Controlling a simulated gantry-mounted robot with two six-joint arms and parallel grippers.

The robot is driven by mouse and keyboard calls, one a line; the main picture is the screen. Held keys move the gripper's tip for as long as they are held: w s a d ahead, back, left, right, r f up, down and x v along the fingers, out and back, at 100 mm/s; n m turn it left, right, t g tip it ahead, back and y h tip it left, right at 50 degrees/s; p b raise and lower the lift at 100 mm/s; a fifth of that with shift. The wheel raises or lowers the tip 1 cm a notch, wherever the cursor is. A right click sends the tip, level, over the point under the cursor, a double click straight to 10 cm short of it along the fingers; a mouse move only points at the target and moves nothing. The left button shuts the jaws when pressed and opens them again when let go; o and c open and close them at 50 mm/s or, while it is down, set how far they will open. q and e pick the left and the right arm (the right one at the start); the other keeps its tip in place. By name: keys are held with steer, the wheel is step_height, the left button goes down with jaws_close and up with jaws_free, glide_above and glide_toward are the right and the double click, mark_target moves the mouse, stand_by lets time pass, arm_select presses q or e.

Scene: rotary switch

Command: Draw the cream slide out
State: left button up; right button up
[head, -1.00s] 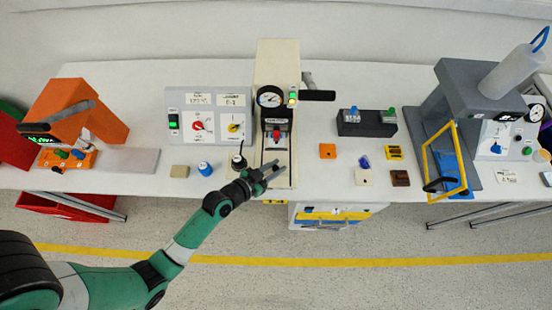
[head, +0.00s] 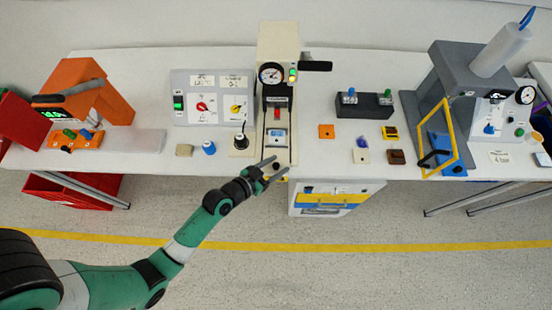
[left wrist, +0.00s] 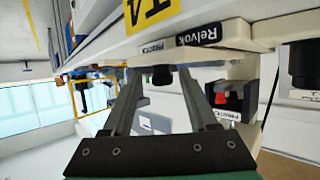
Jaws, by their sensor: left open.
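The cream slide (head: 276,153) runs in the narrow cream press (head: 277,38) in the middle of the table. A blue and white piece (head: 276,138) sits on it, in front of the red part (head: 277,115) under the press head. My left gripper (head: 272,167) is at the front end of the slide, fingers apart. In the left wrist view its fingers (left wrist: 158,75) reach toward a cream underside, with a small dark part between the tips. I cannot tell whether they touch it. My right gripper is not in view.
A drawer cabinet (head: 322,197) stands below. The floor in front is clear.

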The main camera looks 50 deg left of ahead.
arm_select(q)
steer(key=shift+s, duration=0.1)
steer(key=shift+s+r, duration=0.15)
steer(key=shift+s, duration=0.15)
steer(key=p+v, duration=0.1)
steer(key=v, duration=0.9)
steer(key=shift+s+r, duration=0.25)
steer(key=shift+s, duration=0.1)
